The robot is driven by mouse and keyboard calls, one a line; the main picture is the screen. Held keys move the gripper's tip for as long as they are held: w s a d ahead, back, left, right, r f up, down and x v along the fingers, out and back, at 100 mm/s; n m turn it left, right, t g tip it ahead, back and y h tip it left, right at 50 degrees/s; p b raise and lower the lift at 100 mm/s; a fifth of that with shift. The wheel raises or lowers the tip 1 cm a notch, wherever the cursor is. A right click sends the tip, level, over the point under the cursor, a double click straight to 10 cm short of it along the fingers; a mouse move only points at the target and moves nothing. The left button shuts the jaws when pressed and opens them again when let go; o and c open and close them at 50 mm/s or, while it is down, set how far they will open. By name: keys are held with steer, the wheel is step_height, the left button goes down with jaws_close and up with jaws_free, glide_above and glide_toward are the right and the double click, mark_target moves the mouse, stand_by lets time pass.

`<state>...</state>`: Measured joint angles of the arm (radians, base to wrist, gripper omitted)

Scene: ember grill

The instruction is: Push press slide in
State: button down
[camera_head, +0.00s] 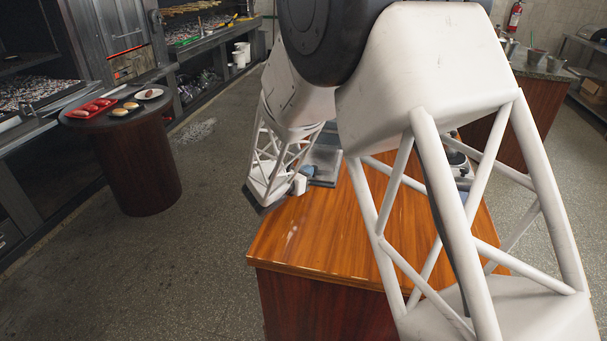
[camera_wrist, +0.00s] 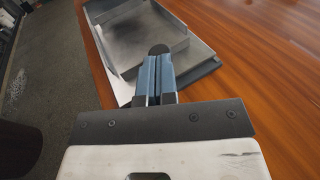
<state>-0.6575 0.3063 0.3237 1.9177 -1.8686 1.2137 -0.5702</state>
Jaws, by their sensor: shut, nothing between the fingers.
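The press (camera_wrist: 205,50) is a grey metal piece with low walls on the wooden counter, and a tray-like slide (camera_wrist: 135,33) shows within it. In the head view the press (camera_head: 325,160) is small and partly hidden by my arm. My gripper (camera_wrist: 157,62) has its blue fingers together and empty, pointing at the near edge of the press. A dark rounded shape (camera_wrist: 158,49) shows at the fingertips; I cannot tell whether it is part of the press or whether they touch. In the head view my gripper (camera_head: 307,171) is beside the press.
The wooden counter (camera_head: 300,235) is bare at its near end. A round table (camera_head: 115,113) at the left holds a red tray (camera_head: 90,108) and a white plate (camera_head: 149,94). Grill units line the left wall.

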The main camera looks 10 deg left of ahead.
mark_target(317, 156)
steer(key=w, duration=1.4)
steer(key=shift+w, duration=0.45)
steer(key=shift+w+d+r, duration=0.1)
steer(key=shift+d, duration=0.05)
steer(key=v, duration=1.4)
steer(key=shift+s+a, duration=0.25)
steer(key=shift+a, duration=0.1)
